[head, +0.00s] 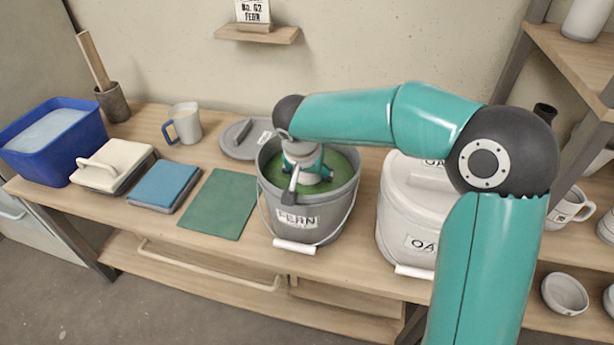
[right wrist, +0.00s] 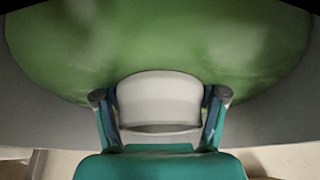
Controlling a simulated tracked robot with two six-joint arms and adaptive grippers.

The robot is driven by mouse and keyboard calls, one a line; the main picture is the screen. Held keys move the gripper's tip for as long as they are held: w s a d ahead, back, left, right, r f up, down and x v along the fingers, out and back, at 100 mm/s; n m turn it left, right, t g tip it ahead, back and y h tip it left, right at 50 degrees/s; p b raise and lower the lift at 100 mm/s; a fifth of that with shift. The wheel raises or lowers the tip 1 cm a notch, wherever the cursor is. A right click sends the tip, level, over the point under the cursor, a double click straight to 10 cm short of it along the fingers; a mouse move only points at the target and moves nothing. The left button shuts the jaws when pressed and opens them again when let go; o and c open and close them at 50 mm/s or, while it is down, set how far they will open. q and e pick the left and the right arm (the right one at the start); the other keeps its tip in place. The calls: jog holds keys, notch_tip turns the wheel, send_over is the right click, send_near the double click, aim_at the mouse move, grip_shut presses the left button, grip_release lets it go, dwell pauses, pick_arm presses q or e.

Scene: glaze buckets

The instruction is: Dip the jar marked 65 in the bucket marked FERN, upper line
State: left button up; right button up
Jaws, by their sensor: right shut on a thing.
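The bucket marked FERN (head: 330,222) stands open on the bench in the head view, full of green glaze (head: 344,168). My right gripper (head: 305,180) reaches down inside its rim. In the right wrist view, my right gripper (right wrist: 160,106) is shut on a pale jar (right wrist: 158,95), with one finger on each side. Green glaze (right wrist: 150,40) lies behind and around the jar. I cannot tell how deep the jar sits in the glaze, and no number or line on it can be read. My left gripper is not in view.
A white lidded bucket marked OA (head: 408,205) stands close on the right. A round grey lid (head: 240,140) lies behind left. A green mat (head: 217,204), a blue pad (head: 163,184), a mug (head: 185,122) and a blue tub (head: 52,150) are further left. A card reading No. 62 FERN (head: 253,11) stands on the wall shelf.

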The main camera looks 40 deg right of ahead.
notch_tip(320, 180, up, 10)
jog(key=p, duration=0.6)
jog(key=shift+f, duration=0.25)
dwell(1.8)
notch_tip(320, 180, up, 8)
jog(key=p, duration=0.5)
jog(key=shift+f+p, duration=0.2)
jog(key=shift+p, duration=0.1)
